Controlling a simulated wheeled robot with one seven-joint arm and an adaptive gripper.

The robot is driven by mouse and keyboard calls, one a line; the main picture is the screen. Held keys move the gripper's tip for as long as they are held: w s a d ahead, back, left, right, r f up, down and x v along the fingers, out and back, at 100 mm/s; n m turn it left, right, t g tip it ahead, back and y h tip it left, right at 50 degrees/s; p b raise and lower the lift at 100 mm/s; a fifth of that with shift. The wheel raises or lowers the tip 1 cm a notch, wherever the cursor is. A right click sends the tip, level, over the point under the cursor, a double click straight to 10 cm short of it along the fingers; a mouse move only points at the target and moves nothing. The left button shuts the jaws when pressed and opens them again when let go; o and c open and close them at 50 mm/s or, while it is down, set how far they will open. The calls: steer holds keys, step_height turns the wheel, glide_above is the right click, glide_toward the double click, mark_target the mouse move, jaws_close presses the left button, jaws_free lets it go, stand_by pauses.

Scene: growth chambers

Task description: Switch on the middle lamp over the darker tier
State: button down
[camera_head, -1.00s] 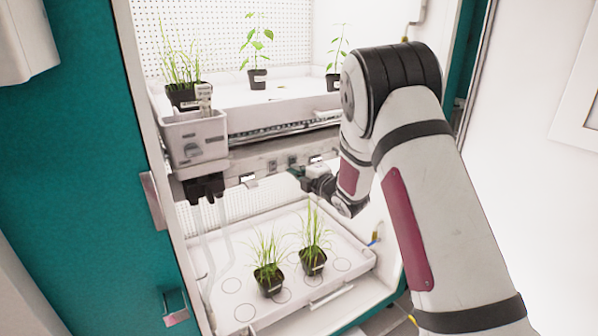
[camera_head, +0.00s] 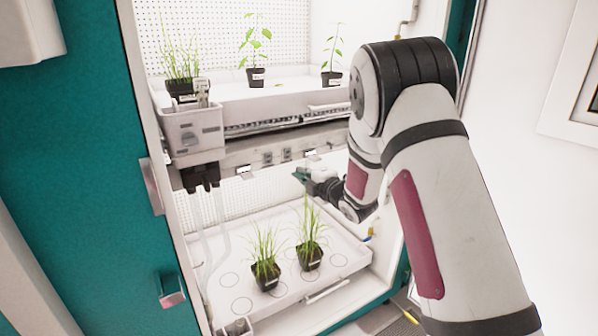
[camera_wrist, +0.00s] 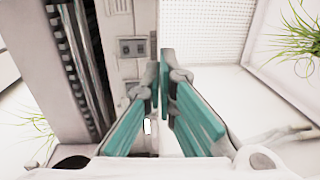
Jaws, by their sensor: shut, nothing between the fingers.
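My gripper (camera_head: 299,175) is shut and empty, just below the front rail (camera_head: 228,160) under the upper shelf. The rail carries small grey switch plates (camera_head: 268,158) and white tabs at its lower edge, one left (camera_head: 245,171) and one right (camera_head: 311,153). In the wrist view the teal fingers (camera_wrist: 161,72) are together, beside a grey plate with two dark square switches (camera_wrist: 132,47). I see no contact with it. The lower tier's tray (camera_head: 232,285) holds two grass pots (camera_head: 266,272). The lamps themselves are hidden, and I cannot tell which tier is darker.
The upper tray (camera_head: 240,98) holds several potted plants. A grey box (camera_head: 194,137) with tubes hangs at the rail's left end. The teal cabinet wall (camera_head: 80,150) borders the opening on the left. Free air lies between the rail and the grass.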

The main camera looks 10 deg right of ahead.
steer(key=s+d+f, duration=0.1)
steer(key=s+d, duration=0.1)
steer(key=s, duration=0.5)
steer(key=s+d+r+m+g+h+p, duration=0.35)
steer(key=s+r+m+g+h, duration=0.2)
steer(key=s+r+m, duration=0.8)
steer(key=s+a+m+g, duration=0.1)
steer(key=s+m+g, duration=0.1)
steer(key=s, duration=0.9)
steer(key=s+a+r+m+g+p, duration=0.1)
steer(key=s+a+m+g, duration=0.1)
steer(key=s, duration=0.9)
steer(key=s+a+r+m+g, duration=0.1)
steer(key=s+m, duration=0.3)
steer(key=s, duration=0.7)
steer(key=shift+a+r+g+p, duration=0.2)
steer(key=shift+a+g+p, duration=0.1)
steer(key=shift+a+g, duration=0.25)
